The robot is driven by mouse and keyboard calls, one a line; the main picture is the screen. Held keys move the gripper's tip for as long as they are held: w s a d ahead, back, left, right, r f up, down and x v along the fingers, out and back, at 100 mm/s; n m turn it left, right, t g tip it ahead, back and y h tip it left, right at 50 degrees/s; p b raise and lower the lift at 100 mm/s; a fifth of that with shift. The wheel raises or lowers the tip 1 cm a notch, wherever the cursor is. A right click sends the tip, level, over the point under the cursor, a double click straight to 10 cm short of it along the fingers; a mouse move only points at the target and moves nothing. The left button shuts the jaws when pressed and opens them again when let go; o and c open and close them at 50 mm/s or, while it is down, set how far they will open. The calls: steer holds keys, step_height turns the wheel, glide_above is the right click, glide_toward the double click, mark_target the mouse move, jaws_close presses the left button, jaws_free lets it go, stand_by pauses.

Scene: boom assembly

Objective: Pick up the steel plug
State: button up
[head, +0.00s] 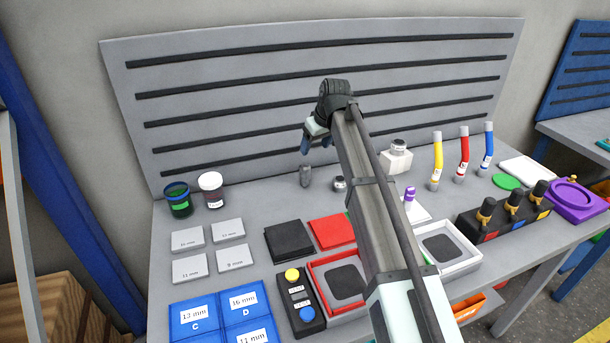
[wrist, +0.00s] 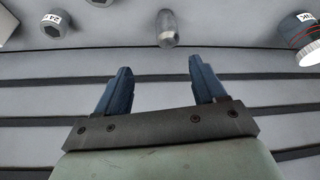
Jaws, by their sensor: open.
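The steel plug (head: 305,176) is a small grey rounded cylinder standing on the bench towards the back, below and slightly left of my gripper in the head view. In the wrist view the steel plug (wrist: 167,29) shows at the top, beyond the fingertips and between their lines, apart from both. My gripper (head: 316,146) is above the bench with its blue fingers apart. In the wrist view my gripper (wrist: 157,66) is open, with nothing between the fingers.
A grey hex piece (head: 339,184) with a label stands close right of the plug; it also shows in the wrist view (wrist: 55,25). The slotted back panel (head: 230,95) rises behind.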

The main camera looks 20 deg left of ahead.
mark_target(304, 173)
steer(key=x, duration=0.5)
steer(key=s+x, duration=0.1)
steer(key=x, duration=0.2)
steer(key=shift+a, duration=0.25)
steer(key=shift+s+x, duration=0.2)
steer(key=shift+x, duration=1.3)
steer(key=shift+s+x, duration=0.15)
steer(key=shift+x, duration=1.4)
steer(key=shift+d+f, duration=0.1)
steer(key=shift+d, duration=0.05)
steer(key=shift+c, duration=0.3)
steer(key=c, duration=1.2)
